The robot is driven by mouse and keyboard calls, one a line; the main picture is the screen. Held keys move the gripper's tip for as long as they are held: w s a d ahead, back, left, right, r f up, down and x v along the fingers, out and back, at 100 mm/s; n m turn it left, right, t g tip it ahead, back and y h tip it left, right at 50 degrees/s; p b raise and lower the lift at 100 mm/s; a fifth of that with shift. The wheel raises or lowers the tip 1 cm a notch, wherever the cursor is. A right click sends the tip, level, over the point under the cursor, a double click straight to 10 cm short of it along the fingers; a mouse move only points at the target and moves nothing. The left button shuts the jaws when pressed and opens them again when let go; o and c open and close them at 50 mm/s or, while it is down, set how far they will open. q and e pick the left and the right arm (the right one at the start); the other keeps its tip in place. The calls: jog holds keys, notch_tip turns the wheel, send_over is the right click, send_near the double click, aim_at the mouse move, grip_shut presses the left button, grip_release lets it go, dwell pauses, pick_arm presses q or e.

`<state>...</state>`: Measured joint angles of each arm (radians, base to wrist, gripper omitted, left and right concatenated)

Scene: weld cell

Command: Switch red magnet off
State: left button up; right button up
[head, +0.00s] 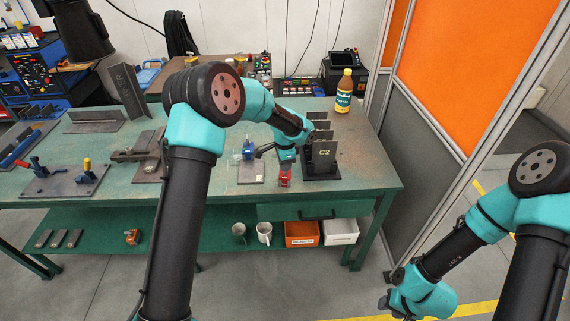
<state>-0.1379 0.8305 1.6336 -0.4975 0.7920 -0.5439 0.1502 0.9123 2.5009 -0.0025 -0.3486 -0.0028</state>
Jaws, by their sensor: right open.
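A red magnet (285,180) sits on the green workbench, just left of the dark rack marked C2. My left arm reaches over the bench, and its gripper (285,167) points down at the magnet's top. The gripper hides part of the magnet. Its fingers are too small to tell open from shut or whether they touch. My right gripper (387,302) is low at the bottom edge, partly cut off, away from the bench in front of the floor; it is open and holds nothing that I can see.
The C2 rack (322,158) stands close right of the magnet. A small plate with a blue device (248,151) is at its left. A yellow bottle (344,91) stands at the back right. Steel parts and clamps fill the left bench. The front right bench top is clear.

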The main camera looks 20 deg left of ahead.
pick_arm(q)
grip_shut()
jog(key=shift+m, duration=1.9)
jog(key=shift+o, duration=2.2)
grip_release()
